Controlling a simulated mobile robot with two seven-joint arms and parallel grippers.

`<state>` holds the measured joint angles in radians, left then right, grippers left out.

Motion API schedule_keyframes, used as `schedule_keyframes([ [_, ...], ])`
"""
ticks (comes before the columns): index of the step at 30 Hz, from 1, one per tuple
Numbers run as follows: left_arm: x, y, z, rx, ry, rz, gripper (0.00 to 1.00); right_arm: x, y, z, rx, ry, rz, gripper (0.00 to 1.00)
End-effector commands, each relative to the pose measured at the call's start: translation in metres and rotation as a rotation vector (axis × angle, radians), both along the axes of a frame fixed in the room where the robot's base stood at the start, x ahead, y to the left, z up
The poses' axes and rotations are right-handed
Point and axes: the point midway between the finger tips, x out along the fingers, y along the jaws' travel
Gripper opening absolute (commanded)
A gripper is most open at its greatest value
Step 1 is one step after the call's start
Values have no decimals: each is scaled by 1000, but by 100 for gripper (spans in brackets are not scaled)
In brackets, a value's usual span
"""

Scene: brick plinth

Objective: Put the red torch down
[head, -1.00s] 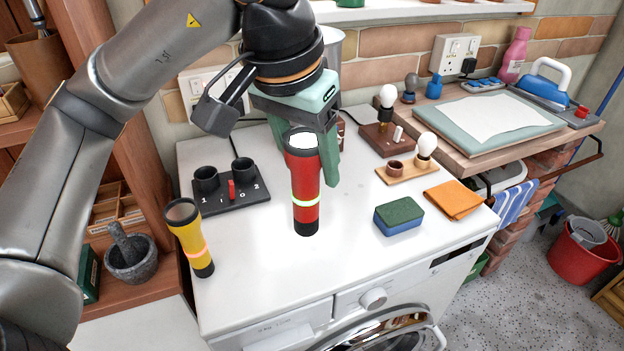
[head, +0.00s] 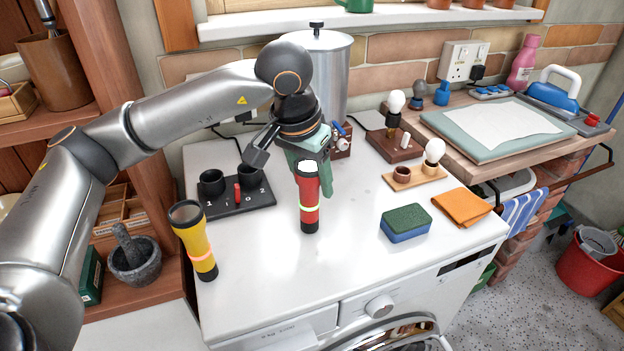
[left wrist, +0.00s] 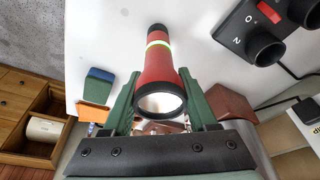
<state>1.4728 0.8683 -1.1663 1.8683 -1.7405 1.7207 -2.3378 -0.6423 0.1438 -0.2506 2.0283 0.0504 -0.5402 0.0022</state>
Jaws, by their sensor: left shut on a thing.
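The red torch (head: 311,207), with a pale glowing band and a black end, stands roughly upright over the white worktop (head: 345,270), black end down. My left gripper (head: 314,172) is shut on its upper, wider part. In the left wrist view the red torch (left wrist: 157,68) lies between the two green fingers (left wrist: 160,100), its bright lens end towards the camera. I cannot tell whether its black end touches the worktop. My right gripper is not in view.
A yellow torch (head: 194,240) stands at the worktop's left front. Behind it is a black two-cup holder (head: 238,204) with a red switch. A green-blue sponge (head: 405,224), an orange cloth (head: 461,207) and lamp stands (head: 415,178) are to the right. The front middle is clear.

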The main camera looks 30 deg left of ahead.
Motion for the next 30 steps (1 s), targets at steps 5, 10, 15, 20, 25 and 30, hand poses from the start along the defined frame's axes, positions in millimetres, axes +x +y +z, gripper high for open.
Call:
schedule_keyframes([
  [5, 0, 0, -1, 0, -2, 0, 0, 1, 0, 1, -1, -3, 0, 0],
  [10, 0, 0, -4, -1, -2, 1, 0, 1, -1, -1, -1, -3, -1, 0],
  [15, 0, 0, -5, 1, -1, 0, 70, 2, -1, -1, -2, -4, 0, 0],
  [20, 0, 0, -5, 1, 0, 0, 88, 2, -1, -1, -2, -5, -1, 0],
  [25, 0, 0, -5, 0, 0, 0, 88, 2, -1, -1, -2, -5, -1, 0],
  [30, 0, 0, 1, 0, -1, 0, 88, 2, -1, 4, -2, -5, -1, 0],
])
